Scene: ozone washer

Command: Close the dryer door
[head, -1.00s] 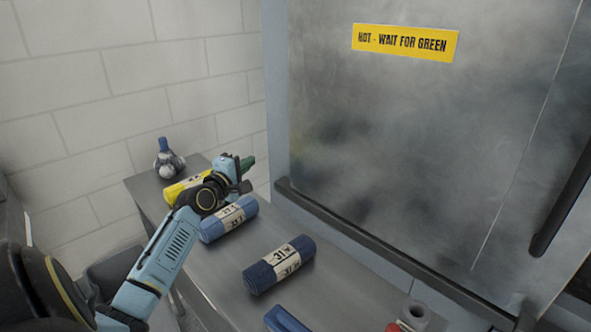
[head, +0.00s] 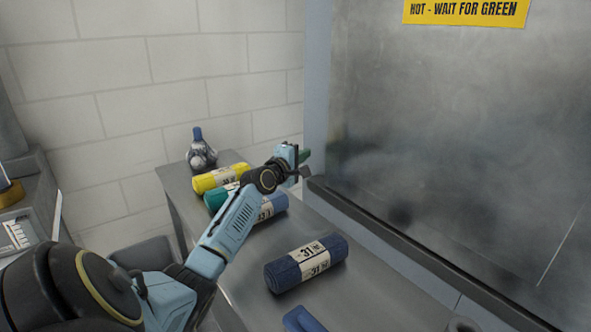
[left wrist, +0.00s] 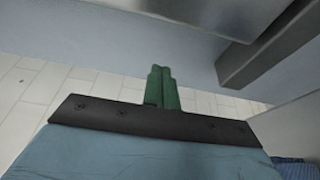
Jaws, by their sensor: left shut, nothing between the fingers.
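The dryer door appears to be the large steel panel (head: 440,120) with a yellow "HOT - WAIT FOR GREEN" label (head: 465,11), filling the right of the head view. A black bar (head: 400,232) runs along its lower edge. My left gripper (head: 304,156) is near the left end of that bar, with its green fingertips close together and nothing between them. In the left wrist view the shut fingers (left wrist: 162,88) point at a blue-grey surface, and a dark bar (left wrist: 268,48) is to their right. I cannot tell whether they touch. My right gripper is out of view.
A steel counter (head: 235,275) below holds yellow (head: 220,178), green (head: 218,197) and blue (head: 272,207) rolls under or beside my left arm. Another blue roll (head: 305,263) lies in front. A blue-topped bottle-like item (head: 201,152) stands at the back corner. A brick wall is behind.

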